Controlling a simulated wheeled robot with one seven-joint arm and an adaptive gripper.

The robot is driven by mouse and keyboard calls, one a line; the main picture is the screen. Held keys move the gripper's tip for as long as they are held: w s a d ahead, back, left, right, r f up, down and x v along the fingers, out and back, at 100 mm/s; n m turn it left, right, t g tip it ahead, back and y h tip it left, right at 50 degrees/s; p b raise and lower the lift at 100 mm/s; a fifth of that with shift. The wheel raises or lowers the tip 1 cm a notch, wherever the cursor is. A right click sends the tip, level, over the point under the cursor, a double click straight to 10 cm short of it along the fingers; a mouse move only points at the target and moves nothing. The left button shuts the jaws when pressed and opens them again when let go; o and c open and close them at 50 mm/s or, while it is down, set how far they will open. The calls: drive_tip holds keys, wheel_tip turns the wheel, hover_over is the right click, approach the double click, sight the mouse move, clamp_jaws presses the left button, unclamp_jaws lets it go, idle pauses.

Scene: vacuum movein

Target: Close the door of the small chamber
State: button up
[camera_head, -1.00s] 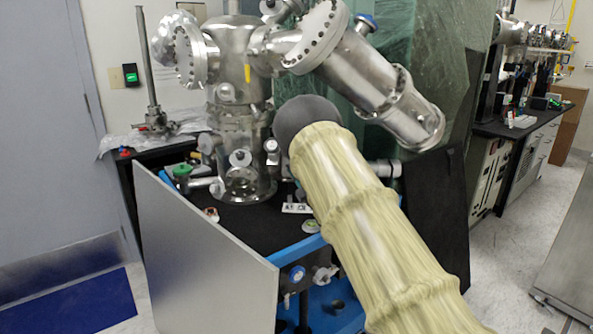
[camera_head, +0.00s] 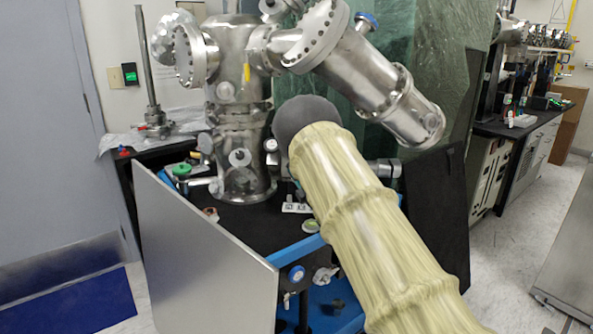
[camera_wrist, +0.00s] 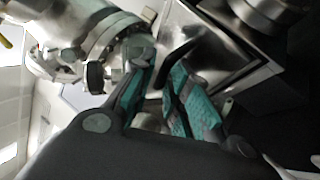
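In the wrist view, my gripper (camera_wrist: 158,70) has its two teal-padded fingers spread apart. A dark curved piece, perhaps a handle, shows at the fingertips; I cannot tell whether the fingers touch it. Just beyond is a shiny square-edged metal panel or box (camera_wrist: 235,80), which may be the small chamber or its door; I cannot tell how far open it stands. In the head view, my pale-sleeved arm hides my gripper and whatever is behind it. A steel vacuum chamber (camera_head: 238,95) with round flanges stands left of my arm.
A steel tube with a flange (camera_head: 365,75) angles down just above my arm. A grey panel (camera_head: 200,255) stands at the front left of the black bench. A black bench with equipment (camera_head: 510,125) is at the right. Open floor (camera_head: 510,240) lies right of my arm.

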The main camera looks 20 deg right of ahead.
drive_tip(key=v, duration=1.1)
drive_tip(key=shift+s+f, duration=0.15)
drive_tip(key=shift+s, duration=0.25)
